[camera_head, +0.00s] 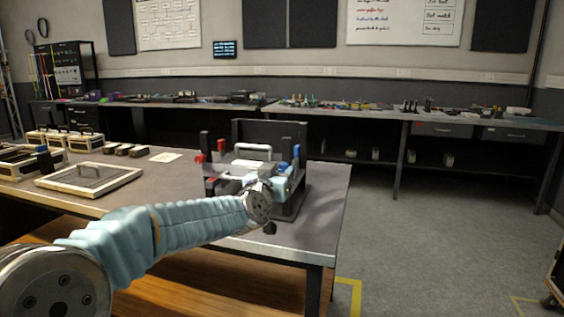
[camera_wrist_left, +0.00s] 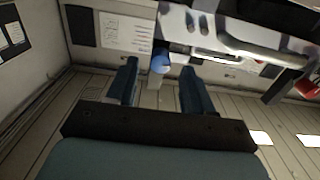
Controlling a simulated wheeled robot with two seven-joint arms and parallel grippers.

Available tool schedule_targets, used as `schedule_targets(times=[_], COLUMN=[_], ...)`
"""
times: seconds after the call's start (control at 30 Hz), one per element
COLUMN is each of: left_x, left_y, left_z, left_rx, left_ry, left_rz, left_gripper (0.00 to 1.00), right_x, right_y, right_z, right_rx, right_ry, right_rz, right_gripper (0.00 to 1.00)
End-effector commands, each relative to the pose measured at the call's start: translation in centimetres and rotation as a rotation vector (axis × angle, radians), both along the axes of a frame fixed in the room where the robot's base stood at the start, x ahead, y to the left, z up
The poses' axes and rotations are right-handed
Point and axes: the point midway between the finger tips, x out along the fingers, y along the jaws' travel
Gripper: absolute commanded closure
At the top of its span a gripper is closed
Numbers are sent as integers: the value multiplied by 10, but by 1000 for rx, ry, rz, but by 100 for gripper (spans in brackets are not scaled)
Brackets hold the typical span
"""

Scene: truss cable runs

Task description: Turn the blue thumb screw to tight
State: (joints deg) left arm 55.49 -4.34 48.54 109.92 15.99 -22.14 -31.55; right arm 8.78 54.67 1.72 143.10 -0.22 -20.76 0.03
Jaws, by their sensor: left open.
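The blue thumb screw (camera_wrist_left: 160,63) shows in the left wrist view as a round blue knob on a stem, at the edge of a pale fixture (camera_wrist_left: 240,38). My left gripper (camera_wrist_left: 160,80) is open, with one dark finger on each side of the knob and gaps between. In the head view, the fixture (camera_head: 252,152) stands on the near table, with blue parts on its right side. My left gripper (camera_head: 284,186) is at that side, and its fingers are hard to make out there. I cannot tell which blue part is the screw there. My right gripper is not in view.
Red knobs (camera_head: 198,159) sit on the fixture's left side. A framed panel with a handle (camera_head: 88,178) and several cases lie further left on the table (camera_head: 180,184). A long bench (camera_head: 370,114) runs along the back wall.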

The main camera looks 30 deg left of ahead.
Motion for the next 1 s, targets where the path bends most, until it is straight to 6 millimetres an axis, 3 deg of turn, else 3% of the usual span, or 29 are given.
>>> schedule_targets(times=[0.2,0.57,0.9,1.0], left_x=[22,27,26,26], left_y=[4,6,6,6], left_z=[1,-1,-1,-1], left_rx=[-1,2,2,1], left_ry=[1,0,1,1], left_rz=[-3,0,-1,-1], left_gripper=[48,48,98,100], right_x=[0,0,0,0], right_y=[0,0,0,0], right_z=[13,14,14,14], right_rx=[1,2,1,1], right_ry=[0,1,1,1], right_rz=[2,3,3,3], right_gripper=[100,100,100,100])
